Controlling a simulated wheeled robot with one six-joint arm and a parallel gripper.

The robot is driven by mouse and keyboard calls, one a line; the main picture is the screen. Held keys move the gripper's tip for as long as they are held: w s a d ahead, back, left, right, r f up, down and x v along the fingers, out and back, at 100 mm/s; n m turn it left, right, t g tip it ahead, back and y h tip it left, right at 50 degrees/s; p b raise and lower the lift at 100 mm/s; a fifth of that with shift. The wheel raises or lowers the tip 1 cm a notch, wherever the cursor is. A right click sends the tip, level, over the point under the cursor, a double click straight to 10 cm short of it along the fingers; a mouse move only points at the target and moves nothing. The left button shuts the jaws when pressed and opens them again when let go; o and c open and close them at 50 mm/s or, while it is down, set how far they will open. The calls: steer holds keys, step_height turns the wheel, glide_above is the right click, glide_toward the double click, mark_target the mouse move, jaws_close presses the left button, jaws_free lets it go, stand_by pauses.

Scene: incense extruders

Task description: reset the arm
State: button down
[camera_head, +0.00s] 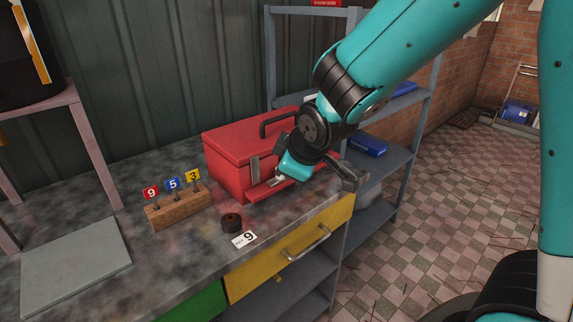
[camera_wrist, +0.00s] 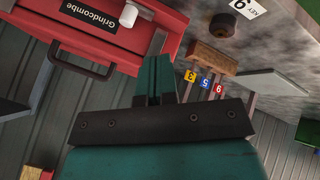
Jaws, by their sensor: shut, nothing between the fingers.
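My teal arm reaches in from the upper right in the head view, and my gripper (camera_head: 279,180) is at the front of the red toolbox (camera_head: 228,163). In the wrist view the two teal fingers of my gripper (camera_wrist: 155,62) are together, with nothing seen between them. The toolbox (camera_wrist: 130,38) shows beside them, with a black "Grindcombe" label and a dark handle. I cannot tell whether the fingers touch the toolbox.
On the bench stand a wooden block (camera_head: 180,211) with tags 9, 5 and 3, a dark round piece (camera_head: 232,222), a "KEY 9" card (camera_head: 244,239) and a grey plate (camera_head: 75,266). A yellow drawer (camera_head: 270,263) is below. Metal shelves (camera_head: 392,160) stand to the right.

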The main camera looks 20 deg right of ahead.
steer(key=s+a+r+m+g+y, duration=0.1)
steer(key=s+a+r+g, duration=0.2)
steer(key=s, duration=0.8)
steer(key=s+a+r+m+g+y+p, duration=0.1)
steer(key=s+a+r+m+g+y, duration=0.1)
steer(key=s, duration=1)
step_height(320, 180, up, 2)
steer(key=shift+a+r+g+y, duration=0.15)
steer(key=shift+a+g+y, duration=0.15)
steer(key=shift+a+g, duration=0.65)
steer(key=shift+w+d+g, duration=0.1)
steer(key=shift+d+g, duration=0.15)
steer(key=shift+d, duration=0.05)
